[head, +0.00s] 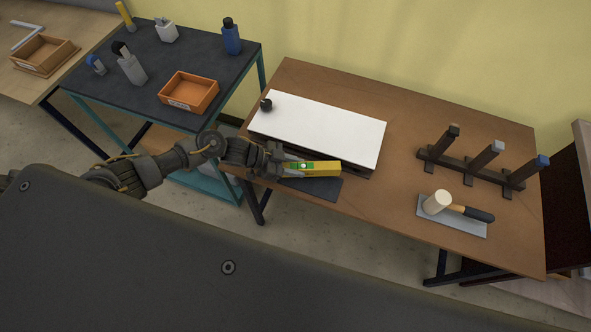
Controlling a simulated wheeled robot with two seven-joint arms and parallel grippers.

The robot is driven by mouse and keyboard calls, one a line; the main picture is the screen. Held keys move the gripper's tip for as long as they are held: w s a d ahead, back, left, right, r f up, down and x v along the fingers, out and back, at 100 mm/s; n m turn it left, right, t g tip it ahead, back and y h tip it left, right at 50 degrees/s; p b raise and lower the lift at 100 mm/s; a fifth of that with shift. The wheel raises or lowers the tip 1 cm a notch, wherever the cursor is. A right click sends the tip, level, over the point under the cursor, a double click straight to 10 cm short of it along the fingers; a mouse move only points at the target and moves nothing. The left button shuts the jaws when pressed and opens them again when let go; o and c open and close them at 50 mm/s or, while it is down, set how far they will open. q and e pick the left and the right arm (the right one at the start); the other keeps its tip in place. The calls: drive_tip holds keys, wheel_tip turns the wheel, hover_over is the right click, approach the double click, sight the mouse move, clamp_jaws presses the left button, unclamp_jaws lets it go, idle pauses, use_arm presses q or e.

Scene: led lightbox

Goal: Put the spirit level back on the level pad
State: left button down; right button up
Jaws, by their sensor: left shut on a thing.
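The yellow spirit level (318,169) shows in the head view with a green vial near its left end. My left gripper (290,167) is shut on its left end, its arm coming in from the left. The level lies roughly level over the front edge of the white lightbox (320,125) and the dark grey pad (318,188) at the table's front edge. The level and gripper hide part of the pad. I cannot tell whether the level touches the pad. My right gripper is not in view.
On the brown table (400,215), a mallet (438,202) lies on a grey-blue mat (450,222), with a dark rack (475,168) of upright posts behind it. A dark knob (266,104) stands at the lightbox's left corner. A dark side table (150,88) holds an orange bin (189,92).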

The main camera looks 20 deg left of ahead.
use_arm(q)
drive_tip(key=f, duration=0.3)
drive_tip(key=shift+w+f, duration=0.15)
drive_tip(key=shift+w, duration=0.05)
drive_tip(key=shift+f, duration=0.2)
drive_tip(key=c, duration=1)
unclamp_jaws()
drive_tip(key=shift+c, duration=0.2)
drive_tip(key=shift+s, duration=0.1)
